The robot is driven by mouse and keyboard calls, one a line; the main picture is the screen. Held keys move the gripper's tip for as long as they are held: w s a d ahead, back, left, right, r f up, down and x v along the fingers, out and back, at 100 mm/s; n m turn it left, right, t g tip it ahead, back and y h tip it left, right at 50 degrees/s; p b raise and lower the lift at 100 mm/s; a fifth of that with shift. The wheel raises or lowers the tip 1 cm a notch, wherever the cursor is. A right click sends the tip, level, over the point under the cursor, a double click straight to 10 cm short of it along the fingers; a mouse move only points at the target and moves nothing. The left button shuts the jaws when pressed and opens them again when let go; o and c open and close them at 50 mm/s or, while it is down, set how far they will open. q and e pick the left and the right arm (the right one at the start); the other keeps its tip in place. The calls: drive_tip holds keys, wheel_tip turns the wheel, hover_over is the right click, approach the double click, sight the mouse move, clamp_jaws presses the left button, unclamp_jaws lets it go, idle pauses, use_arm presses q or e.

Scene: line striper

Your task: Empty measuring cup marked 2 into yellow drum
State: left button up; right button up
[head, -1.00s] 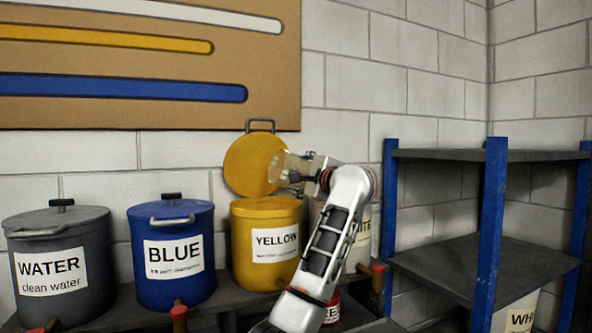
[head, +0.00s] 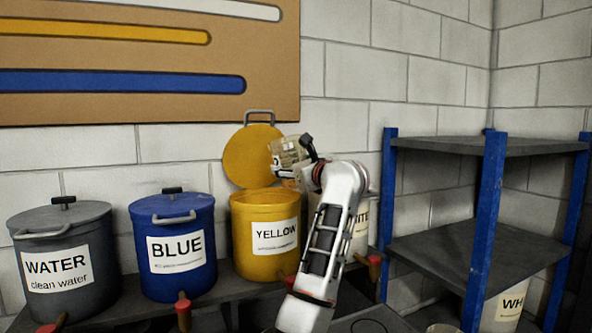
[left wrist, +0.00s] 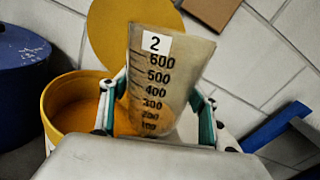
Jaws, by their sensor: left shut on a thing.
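The clear measuring cup marked 2 (head: 288,152) is held above the right part of the yellow drum's mouth, in front of its raised lid. My left gripper (head: 291,170) is shut on it. The left wrist view shows the cup (left wrist: 165,62) between both fingers, with its label and scale facing the camera. Its lower part looks yellowish, but I cannot tell contents from background. The yellow drum (head: 252,240) stands open with its round lid (head: 248,158) upright behind it. The drum's opening also shows in the left wrist view (left wrist: 62,105). My right gripper is out of view.
A blue drum (head: 172,245) and a grey water drum (head: 62,262), both lidded, stand left of the yellow one. A white drum (head: 361,232) is partly hidden behind my arm. A blue-post shelf rack (head: 493,215) stands at right, its visible shelves bare.

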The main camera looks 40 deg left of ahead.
sight(299, 159)
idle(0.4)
use_arm(q)
drive_tip(key=shift+s+d+r+m, duration=0.35)
drive_tip(key=shift+d+m, duration=0.2)
drive_tip(key=shift+d, duration=0.05)
drive_tip(key=shift+s+d+r+m, duration=0.35)
drive_tip(key=shift+d+m, duration=0.15)
drive_tip(key=shift+d, duration=0.1)
drive_tip(key=shift+s+d+r+m, duration=0.3)
drive_tip(key=shift+d+r+m, duration=0.05)
drive_tip(key=shift+d+m, duration=0.25)
drive_tip(key=shift+f, duration=0.1)
